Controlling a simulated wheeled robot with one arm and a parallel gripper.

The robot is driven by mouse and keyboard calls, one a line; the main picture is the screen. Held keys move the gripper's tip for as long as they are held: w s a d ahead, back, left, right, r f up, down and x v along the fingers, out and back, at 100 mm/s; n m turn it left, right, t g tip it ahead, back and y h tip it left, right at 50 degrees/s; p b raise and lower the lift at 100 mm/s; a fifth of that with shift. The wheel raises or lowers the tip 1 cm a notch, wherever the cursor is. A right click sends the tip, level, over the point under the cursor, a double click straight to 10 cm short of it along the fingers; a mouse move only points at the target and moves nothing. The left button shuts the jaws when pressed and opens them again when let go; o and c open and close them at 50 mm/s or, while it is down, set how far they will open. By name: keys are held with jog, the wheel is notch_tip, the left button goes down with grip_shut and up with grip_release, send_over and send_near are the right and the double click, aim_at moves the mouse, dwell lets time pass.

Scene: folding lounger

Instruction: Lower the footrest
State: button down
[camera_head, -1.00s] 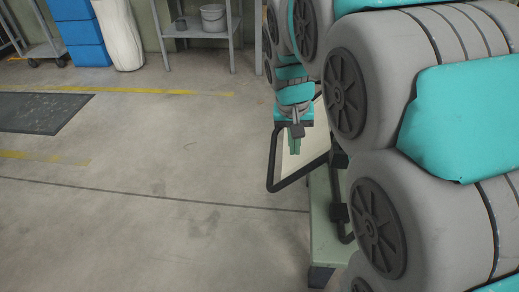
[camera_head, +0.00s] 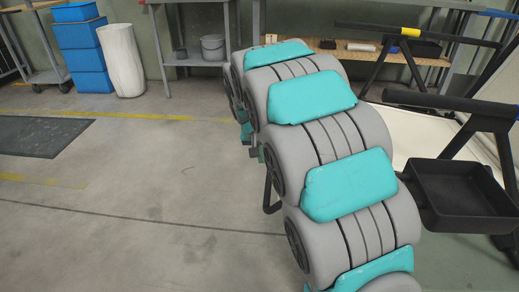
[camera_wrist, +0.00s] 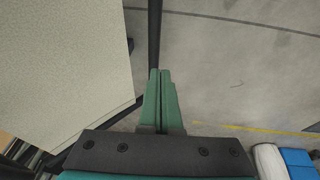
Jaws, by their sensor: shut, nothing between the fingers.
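The lounger's footrest is a cream panel in a black tube frame. In the wrist view the pale panel (camera_wrist: 65,70) fills the left side, and a black tube (camera_wrist: 155,35) runs along its right edge. In the head view only a black frame corner (camera_head: 268,192) shows below my arm; the rest of the footrest is hidden. My gripper (camera_wrist: 160,75) is shut and empty, its green fingertips beside the lower visible end of the tube. I cannot tell whether they touch it. The cream lounger bed (camera_head: 408,130) shows right of my arm.
A black tray (camera_head: 462,190) and black armrest bars (camera_head: 440,98) stand on the right. Behind are a workbench (camera_head: 325,60), a grey bucket (camera_head: 213,47), blue boxes (camera_head: 82,42) and a white cylinder (camera_head: 121,60).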

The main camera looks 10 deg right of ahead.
aim_at(270, 178)
jog(key=x, duration=0.4)
jog(key=s+x, duration=0.1)
jog(key=x, duration=0.2)
jog(key=shift+s+d, duration=0.15)
jog(key=shift+d+f, duration=0.1)
jog(key=shift+s+d+f+h+b, duration=0.15)
jog(key=shift+d+f+h+b, duration=0.2)
jog(key=shift+f+b, duration=0.1)
jog(key=s+d+f+g+h+b, duration=0.1)
jog(key=s+d+f+h+b, duration=0.1)
jog(key=d, duration=0.4)
jog(key=s+d+f+n+g+h+b, duration=0.1)
jog(key=s+d+f+h+b, duration=0.1)
jog(key=d+f+h+b, duration=0.2)
jog(key=shift+d+f+h, duration=0.35)
jog(key=shift+d+h, duration=0.2)
jog(key=shift+d, duration=0.85)
jog(key=shift+s, duration=0.1)
